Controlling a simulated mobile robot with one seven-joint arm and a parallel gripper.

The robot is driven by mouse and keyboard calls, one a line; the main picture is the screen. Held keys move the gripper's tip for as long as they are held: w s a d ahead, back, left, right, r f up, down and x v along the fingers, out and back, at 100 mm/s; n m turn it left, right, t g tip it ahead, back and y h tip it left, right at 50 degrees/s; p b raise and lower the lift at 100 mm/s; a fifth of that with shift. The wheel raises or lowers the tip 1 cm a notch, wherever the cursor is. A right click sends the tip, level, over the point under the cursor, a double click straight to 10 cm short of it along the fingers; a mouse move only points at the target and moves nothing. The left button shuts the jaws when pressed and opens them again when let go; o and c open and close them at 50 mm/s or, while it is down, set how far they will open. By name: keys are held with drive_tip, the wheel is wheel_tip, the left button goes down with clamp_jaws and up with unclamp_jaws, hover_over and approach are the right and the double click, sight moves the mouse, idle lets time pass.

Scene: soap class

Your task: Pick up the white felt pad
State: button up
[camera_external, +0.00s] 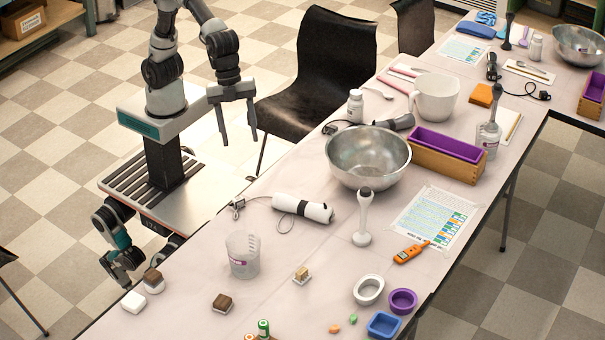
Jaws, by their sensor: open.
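A small white rounded block (133,301), probably the white felt pad, lies flat at the table's near left edge. I cannot tell its material. A brown-topped block with a white underside (153,281) is just behind it, close beside it. My gripper (236,128) hangs with its two long fingers pointing down and apart, with nothing between them. It is up at the far left side of the table, well away from the white block.
Another brown-topped block (222,303), a clear measuring cup (243,255) and a beige piece on a white base (302,275) stand to the right. A black chair (318,70) stands beside my gripper.

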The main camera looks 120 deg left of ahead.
drive_tip(key=w+d+f+m+g+h+b, duration=0.1)
drive_tip(key=w+d+f+m+b, duration=0.3)
drive_tip(key=d+f, duration=0.55)
drive_tip(key=w+d+f+m+g+h+b, duration=0.1)
drive_tip(key=w+d+f+h+b, duration=0.15)
drive_tip(key=w+d+f, duration=0.65)
drive_tip(key=b, duration=0.2)
approach(223, 299)
drive_tip(key=shift+w+d+f+y, duration=0.1)
drive_tip(key=shift+w+f+y, duration=0.05)
drive_tip(key=shift+f, duration=0.45)
drive_tip(key=shift+w+d+f+y, duration=0.1)
drive_tip(key=shift+f, duration=0.55)
drive_tip(key=shift+d+b+x, duration=0.25)
drive_tip(key=shift+b+x, duration=0.15)
drive_tip(key=shift+x, duration=1.1)
drive_tip(key=shift+d+b+x, duration=0.25)
drive_tip(key=shift+b+x, duration=0.15)
drive_tip(key=shift+x, duration=1.1)
drive_tip(key=shift+s+r, duration=0.1)
drive_tip(key=shift+r, duration=0.1)
drive_tip(key=c, duration=1.1)
drive_tip(key=shift+r, duration=0.1)
drive_tip(key=shift+c, duration=0.2)
